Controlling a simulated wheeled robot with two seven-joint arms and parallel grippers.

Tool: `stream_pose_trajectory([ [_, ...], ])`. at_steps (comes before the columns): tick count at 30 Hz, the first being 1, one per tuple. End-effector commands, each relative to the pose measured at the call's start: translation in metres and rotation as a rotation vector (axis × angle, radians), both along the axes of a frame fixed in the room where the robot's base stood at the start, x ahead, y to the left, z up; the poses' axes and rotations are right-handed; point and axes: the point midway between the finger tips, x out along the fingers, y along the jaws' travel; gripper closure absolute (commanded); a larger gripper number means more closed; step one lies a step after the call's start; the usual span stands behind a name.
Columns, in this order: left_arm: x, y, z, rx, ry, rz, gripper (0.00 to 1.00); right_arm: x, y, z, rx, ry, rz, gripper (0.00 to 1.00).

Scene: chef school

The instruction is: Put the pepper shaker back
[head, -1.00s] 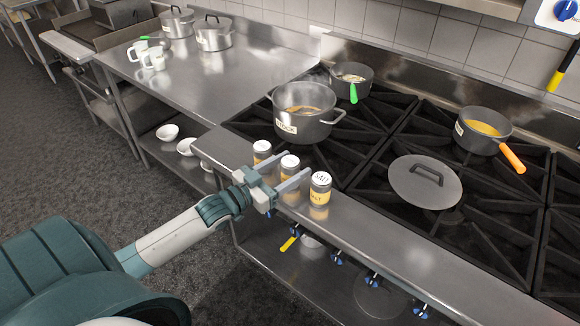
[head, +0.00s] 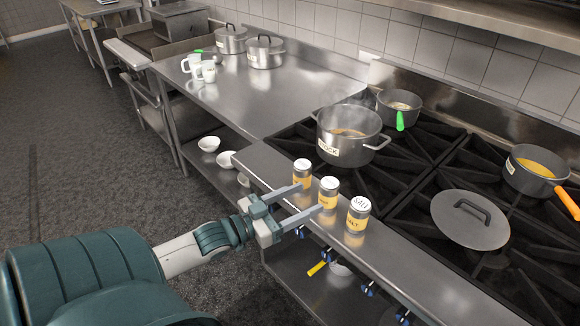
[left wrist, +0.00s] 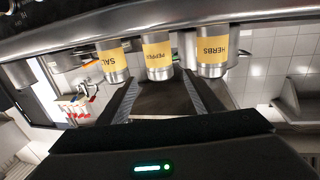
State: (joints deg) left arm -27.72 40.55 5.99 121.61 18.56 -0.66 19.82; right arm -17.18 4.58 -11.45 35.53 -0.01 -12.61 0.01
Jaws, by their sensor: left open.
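Three shakers with white lids and yellow labels stand upright in a row on the stove's steel front ledge. The pepper shaker (head: 328,192) is in the middle, the herbs shaker (head: 302,172) on its left and the salt shaker (head: 358,215) on its right. My left gripper (head: 311,197) is open and empty in front of the pepper shaker, its fingers pointing at the row. In the left wrist view the pepper shaker (left wrist: 158,58) appears upside down, centred just beyond the open fingertips, with the salt shaker (left wrist: 113,60) and herbs shaker (left wrist: 212,55) either side. My right gripper is out of view.
A stock pot (head: 348,138) steams on the burners behind the shakers. A loose lid (head: 470,220) lies on the grate, and a saucepan (head: 538,170) has an orange handle. The steel counter (head: 290,95) is largely clear.

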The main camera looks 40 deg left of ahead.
Motion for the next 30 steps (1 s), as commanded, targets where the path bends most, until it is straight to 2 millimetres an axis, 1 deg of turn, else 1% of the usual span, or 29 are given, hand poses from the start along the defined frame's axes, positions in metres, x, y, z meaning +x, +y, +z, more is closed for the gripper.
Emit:
stream_pose_trajectory([
  [1, -0.007, 0.001, -0.002, 0.001, 0.002, -0.001, 0.40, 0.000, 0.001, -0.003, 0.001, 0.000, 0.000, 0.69],
  [3, -0.014, 0.004, -0.002, 0.000, 0.003, 0.000, 0.40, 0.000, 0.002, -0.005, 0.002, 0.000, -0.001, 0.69],
  [9, -0.028, 0.007, -0.001, -0.001, 0.001, -0.001, 0.40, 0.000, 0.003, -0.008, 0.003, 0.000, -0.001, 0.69],
  [15, -0.032, 0.009, 0.000, 0.000, 0.001, 0.000, 0.40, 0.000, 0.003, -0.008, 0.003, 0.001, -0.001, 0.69],
  [30, -0.032, 0.009, 0.000, 0.000, 0.000, 0.000, 0.40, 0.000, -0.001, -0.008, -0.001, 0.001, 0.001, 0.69],
])
